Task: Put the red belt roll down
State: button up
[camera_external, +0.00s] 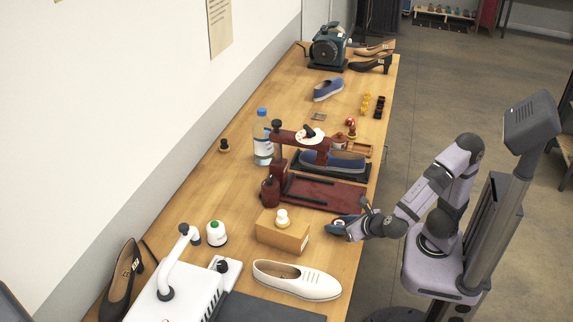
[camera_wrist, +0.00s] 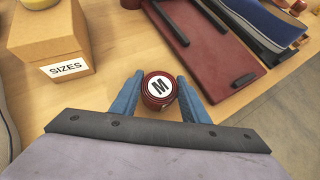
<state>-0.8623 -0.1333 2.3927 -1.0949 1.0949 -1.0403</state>
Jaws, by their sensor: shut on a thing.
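The red belt roll (camera_wrist: 158,90) is a small dark red cylinder with a white disc marked "M" on top. It stands between the two blue fingers of my gripper (camera_wrist: 160,92) in the wrist view, with a finger against each side. My gripper (camera_external: 340,226) is shut on it, low over the right edge of the wooden table (camera_external: 185,205) in the external view. I cannot make out the roll there. Whether its underside touches the table cannot be told.
A cardboard box marked "SIZES" (camera_wrist: 48,38) stands left of my gripper. The dark red press base (camera_wrist: 210,45) lies just beyond to the right. A white shoe (camera_external: 298,281) lies nearer the front. Bare wood shows around the roll.

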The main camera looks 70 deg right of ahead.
jog(key=shift+r, duration=0.1)
notch_tip(320, 180, up, 10)
jog(key=shift+f+p, duration=0.1)
jog(key=shift+p, duration=1.05)
jog(key=w+a+r+p, duration=0.4)
jog(key=w+a+p, duration=0.1)
jog(key=w, duration=0.5)
jog(key=w+a+r+p, duration=0.4)
jog(key=w, duration=0.5)
jog(key=w+d+f+m+p, duration=0.1)
jog(key=w+f+p, duration=0.3)
jog(key=w, duration=0.4)
jog(key=w+d+f+g+h+p, duration=0.1)
jog(key=w+d+f+p, duration=0.2)
jog(key=w, duration=0.6)
jog(key=shift+d+f+m+p, duration=0.35)
jog(key=shift+d+m+p, duration=0.1)
jog(key=shift+p, duration=0.95)
